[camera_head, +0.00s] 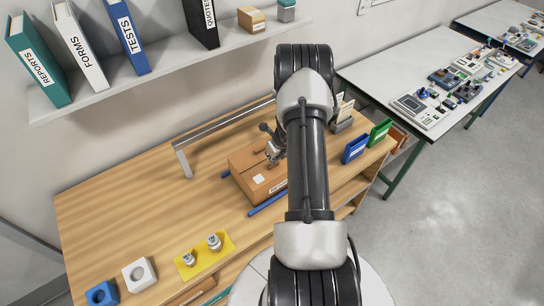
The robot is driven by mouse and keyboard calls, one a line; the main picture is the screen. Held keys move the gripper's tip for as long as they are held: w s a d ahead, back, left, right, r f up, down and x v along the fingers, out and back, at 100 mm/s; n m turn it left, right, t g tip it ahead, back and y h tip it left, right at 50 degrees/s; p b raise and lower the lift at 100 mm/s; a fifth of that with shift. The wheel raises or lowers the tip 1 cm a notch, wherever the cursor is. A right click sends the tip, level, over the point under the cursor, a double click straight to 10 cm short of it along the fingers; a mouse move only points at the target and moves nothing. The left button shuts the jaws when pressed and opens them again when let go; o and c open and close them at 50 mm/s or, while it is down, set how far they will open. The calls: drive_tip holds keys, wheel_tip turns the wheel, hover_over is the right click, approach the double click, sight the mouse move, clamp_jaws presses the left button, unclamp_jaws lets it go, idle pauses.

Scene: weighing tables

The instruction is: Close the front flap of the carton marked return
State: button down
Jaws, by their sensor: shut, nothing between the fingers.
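A brown cardboard carton (245,163) sits on the wooden table, partly hidden behind my arm on its right. A pale label (258,179) is on it, and a second label at its front edge (277,188) is cut off by my arm and too small to read. My gripper (272,161) is shut and empty, at the carton's top, with its fingers pointing down. I cannot tell whether it touches the cardboard. The flaps are too small and too hidden to tell clearly how the front one stands.
Blue strips (267,204) lie beside the carton. A yellow tray (205,257) with metal weights, a white block (139,275) and a blue block (101,294) are at the front left. A metal rail (222,127) stands behind. Blue (356,148) and green (380,133) holders are right. The table's left is clear.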

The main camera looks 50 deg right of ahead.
drive_tip(key=shift+r, duration=0.1)
drive_tip(key=shift+r+p, duration=0.9)
drive_tip(key=shift+r, duration=0.15)
drive_tip(key=w+d+r+p, duration=0.1)
drive_tip(key=w+r+p, duration=0.5)
drive_tip(key=r, duration=0.4)
drive_tip(key=shift+w+d+r, duration=0.15)
drive_tip(key=shift+w+d, duration=0.2)
drive_tip(key=shift+w, duration=0.1)
